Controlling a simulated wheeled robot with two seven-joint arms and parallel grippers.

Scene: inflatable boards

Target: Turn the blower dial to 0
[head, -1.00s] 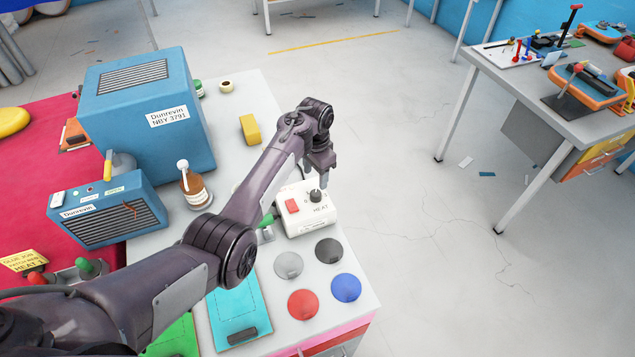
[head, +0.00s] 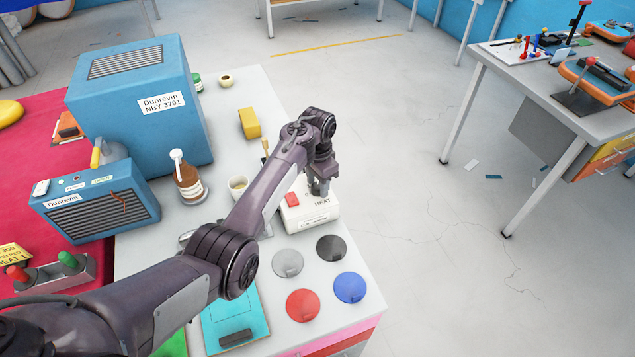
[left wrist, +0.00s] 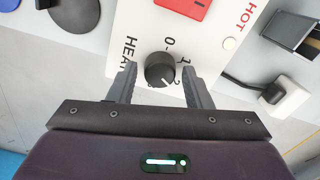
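The white heat box (head: 311,218) stands near the right edge of the grey bench, with a red switch (head: 292,199) on top. Its black dial (left wrist: 161,69) shows in the left wrist view, with 0, 1 and 2 printed around it. A pale mark lies at the knob's lower edge; its exact setting is hard to read. My left gripper (head: 320,186) is over the box and hides the dial in the head view. In the left wrist view my left gripper (left wrist: 158,74) is open, one finger on each side of the dial, with gaps. My right gripper is out of view.
Coloured discs, one of them red (head: 302,305), lie in front of the box. A brown bottle (head: 188,180), a small cup (head: 238,186) and a yellow block (head: 249,123) stand behind my arm. A black plug (left wrist: 265,95) is beside the box. Open floor lies right.

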